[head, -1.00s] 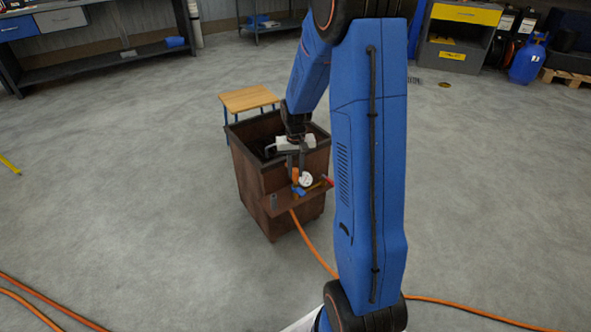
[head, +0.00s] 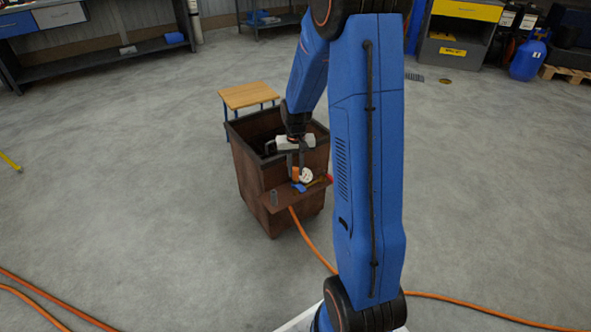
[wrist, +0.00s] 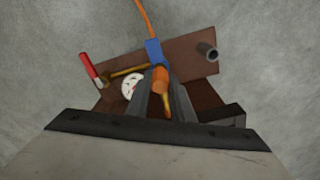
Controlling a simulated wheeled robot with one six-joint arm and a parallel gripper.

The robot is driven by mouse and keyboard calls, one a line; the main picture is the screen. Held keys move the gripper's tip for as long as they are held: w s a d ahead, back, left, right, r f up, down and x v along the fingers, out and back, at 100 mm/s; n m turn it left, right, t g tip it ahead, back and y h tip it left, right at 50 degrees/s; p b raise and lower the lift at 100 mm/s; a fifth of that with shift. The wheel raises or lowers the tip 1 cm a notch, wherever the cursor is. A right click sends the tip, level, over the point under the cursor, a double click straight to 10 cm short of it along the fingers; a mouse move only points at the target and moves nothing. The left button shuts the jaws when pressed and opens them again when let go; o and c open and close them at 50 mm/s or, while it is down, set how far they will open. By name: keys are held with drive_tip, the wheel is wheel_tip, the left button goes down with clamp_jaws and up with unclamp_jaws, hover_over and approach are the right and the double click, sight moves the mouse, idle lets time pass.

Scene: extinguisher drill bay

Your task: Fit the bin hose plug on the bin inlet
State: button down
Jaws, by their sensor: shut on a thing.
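The brown rusty bin (head: 250,185) stands on the floor with a shelf (head: 282,193) on its front. The orange bin hose plug (wrist: 161,82) with a blue collar (wrist: 154,52) sits between the fingers of my gripper (head: 297,174), which is shut on it above the shelf. In the wrist view my gripper (wrist: 162,90) hides part of the plug. A brass pipe (wrist: 125,73) with a white gauge (wrist: 132,86) and a red handle (wrist: 89,68) lies beside the plug. I cannot tell whether plug and pipe touch, or which fitting is the inlet.
A grey upright stub (head: 273,198) stands on the shelf's left end; it also shows in the wrist view (wrist: 208,52). The orange hose (head: 312,246) runs from the shelf across the floor. A small wooden table (head: 249,96) is behind the bin.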

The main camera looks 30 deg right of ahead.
drive_tip(key=shift+f, duration=0.75)
idle(0.8)
drive_tip(key=c, duration=1.5)
unclamp_jaws()
drive_tip(key=shift+o, duration=0.2)
drive_tip(key=shift+r, duration=0.1)
wheel_tip(320, 180, up, 16)
drive_tip(key=s+a+r+n+t, duration=0.1)
drive_tip(key=s+a+r, duration=0.5)
drive_tip(key=s+r, duration=0.15)
drive_tip(key=s+a+r+n+t, duration=0.1)
drive_tip(key=s+a, duration=0.4)
drive_tip(key=s, duration=0.6)
drive_tip(key=s+a+r+n+t, duration=0.1)
drive_tip(key=s+a, duration=0.3)
drive_tip(key=s, duration=0.7)
drive_tip(key=shift+s+a+r+n+t, duration=0.2)
drive_tip(key=shift+s+a+n+t, duration=0.2)
drive_tip(key=shift+n+t, duration=0.4)
